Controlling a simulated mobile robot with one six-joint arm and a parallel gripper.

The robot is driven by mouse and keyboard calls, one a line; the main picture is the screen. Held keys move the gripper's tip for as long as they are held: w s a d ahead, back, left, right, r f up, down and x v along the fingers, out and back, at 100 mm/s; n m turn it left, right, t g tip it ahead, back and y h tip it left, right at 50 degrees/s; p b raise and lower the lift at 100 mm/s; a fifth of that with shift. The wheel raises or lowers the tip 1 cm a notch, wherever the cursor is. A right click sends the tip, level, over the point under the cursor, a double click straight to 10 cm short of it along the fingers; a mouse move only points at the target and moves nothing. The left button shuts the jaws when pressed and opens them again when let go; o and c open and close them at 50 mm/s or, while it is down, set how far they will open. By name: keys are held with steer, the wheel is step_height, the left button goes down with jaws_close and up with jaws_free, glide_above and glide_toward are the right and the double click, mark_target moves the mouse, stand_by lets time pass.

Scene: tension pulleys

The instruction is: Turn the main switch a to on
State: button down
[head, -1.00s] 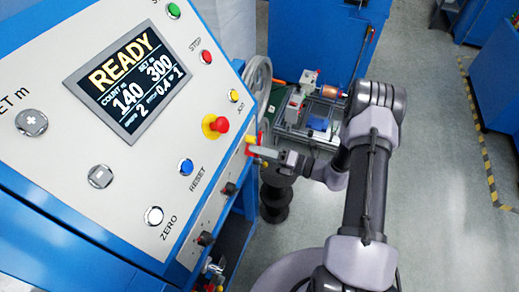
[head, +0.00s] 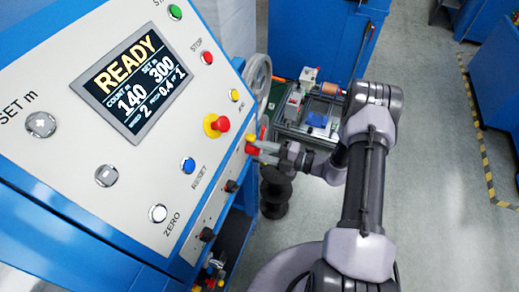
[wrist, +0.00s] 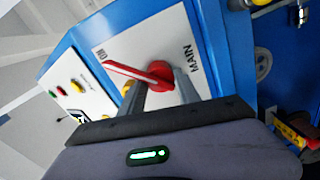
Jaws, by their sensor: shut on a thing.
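The main switch is a red rotary handle (wrist: 160,72) on a white plate marked MAIN in the wrist view. Its long lever points to the upper left, toward a small label at the plate's edge that seems to read ON. My gripper (wrist: 160,90) has one finger on each side of the red handle and is shut on it. In the head view the red switch (head: 252,149) shows at the right edge of the panel, with my gripper (head: 268,152) against it; the fingers partly hide it there.
The sloping control panel (head: 120,180) carries a READY display (head: 135,82), several buttons and a red emergency stop (head: 221,124) near the switch. A dark spool stack (head: 275,195) stands below my gripper. Grey floor (head: 430,200) is free to the right.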

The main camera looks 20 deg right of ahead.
stand_by(0.4)
steer(key=c, duration=0.9)
jaws_free()
steer(key=shift+w+d, duration=0.1)
steer(key=shift+d, duration=0.05)
